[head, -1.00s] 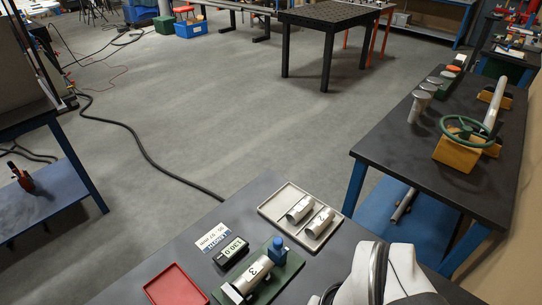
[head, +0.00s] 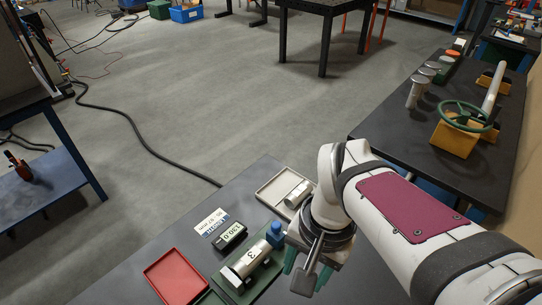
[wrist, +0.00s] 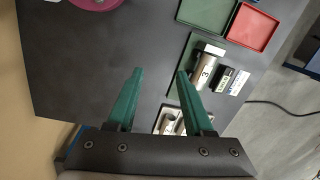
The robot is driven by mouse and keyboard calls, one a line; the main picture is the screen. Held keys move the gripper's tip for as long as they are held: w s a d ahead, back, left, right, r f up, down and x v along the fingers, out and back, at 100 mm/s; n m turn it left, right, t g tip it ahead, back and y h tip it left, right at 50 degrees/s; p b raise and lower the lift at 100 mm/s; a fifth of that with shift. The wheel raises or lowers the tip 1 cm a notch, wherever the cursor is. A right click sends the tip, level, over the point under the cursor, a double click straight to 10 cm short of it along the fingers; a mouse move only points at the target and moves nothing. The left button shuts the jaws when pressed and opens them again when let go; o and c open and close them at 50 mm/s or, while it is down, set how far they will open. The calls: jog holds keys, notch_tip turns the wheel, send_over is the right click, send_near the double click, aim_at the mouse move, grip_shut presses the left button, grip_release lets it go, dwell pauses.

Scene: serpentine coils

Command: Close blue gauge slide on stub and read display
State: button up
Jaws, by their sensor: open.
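A silver stub (head: 250,261) marked 3 lies on the green gauge base (head: 272,276). The blue slide (head: 275,234) stands at the stub's right end; whether it touches the stub I cannot tell. The black display (head: 231,237) beside it reads about 130.0. My gripper (head: 291,258) hangs just right of the gauge with green fingers pointing down. In the wrist view its fingers (wrist: 160,72) are apart over bare table, with the stub (wrist: 207,68) and display (wrist: 226,78) right of them. The blue slide is not visible there, likely hidden by the right finger.
A pale tray (head: 268,194) with silver stubs lies behind, partly covered by my arm. A red tray (head: 176,277) lies left of the gauge and a green tray (wrist: 208,20) adjoins it. A white label card (head: 212,222) lies by the display.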

jog(key=w+a+f+m, duration=0.1)
jog(key=w+a+f, duration=0.15)
jog(key=w, duration=1.05)
jog(key=m+h, duration=0.1)
send_over(276, 224)
jog(key=f, duration=0.4)
jog(key=shift+s+f, duration=0.25)
jog(key=shift+s, duration=0.05)
jog(key=f, duration=0.8)
jog(key=shift+w+f, duration=0.2)
jog(key=shift+w, duration=0.05)
jog(key=shift+f, duration=0.5)
grip_shut()
